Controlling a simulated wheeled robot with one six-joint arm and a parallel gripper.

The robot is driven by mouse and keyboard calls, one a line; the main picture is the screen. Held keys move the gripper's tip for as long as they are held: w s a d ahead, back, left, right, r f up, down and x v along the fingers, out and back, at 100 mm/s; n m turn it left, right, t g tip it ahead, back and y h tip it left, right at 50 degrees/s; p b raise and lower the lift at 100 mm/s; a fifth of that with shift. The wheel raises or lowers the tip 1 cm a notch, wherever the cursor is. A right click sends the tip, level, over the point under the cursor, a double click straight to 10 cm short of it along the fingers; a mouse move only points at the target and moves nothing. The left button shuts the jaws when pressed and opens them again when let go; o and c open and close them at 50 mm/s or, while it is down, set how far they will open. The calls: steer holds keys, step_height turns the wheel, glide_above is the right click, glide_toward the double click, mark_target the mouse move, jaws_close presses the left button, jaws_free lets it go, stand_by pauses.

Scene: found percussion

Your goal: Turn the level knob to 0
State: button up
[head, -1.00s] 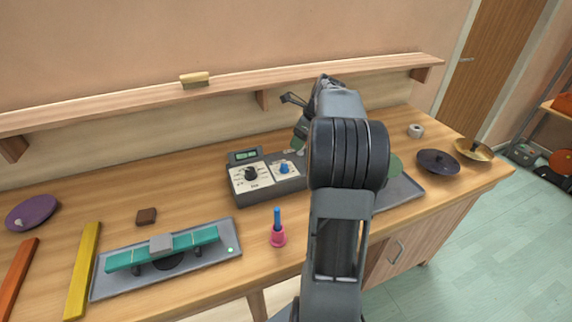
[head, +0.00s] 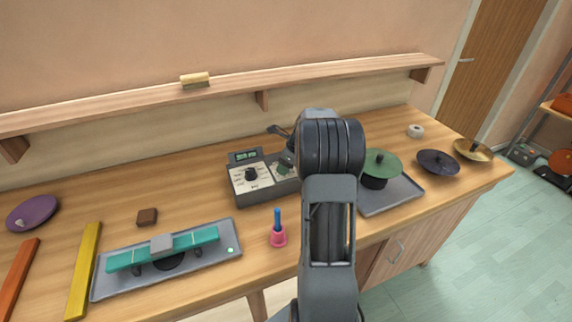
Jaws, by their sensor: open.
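The grey control box (head: 240,200) stands on the workbench, left of my arm, with a small lit display (head: 245,156) on top. A black knob (head: 250,174) on a white dial plate shows on its left half. Whether the fingers touch the knob cannot be told. The dial lettering is too small to read, so I cannot tell which knob is the level knob.
A pink bell with a blue handle (head: 278,236) stands in front of the box. A teal bar on a grey tray (head: 115,288) lies at left. A green cymbal (head: 381,163) stands on another tray right of my arm. A wall shelf (head: 330,79) runs behind.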

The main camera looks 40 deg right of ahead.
steer(key=c, duration=0.9)
steer(key=shift+n, duration=0.3)
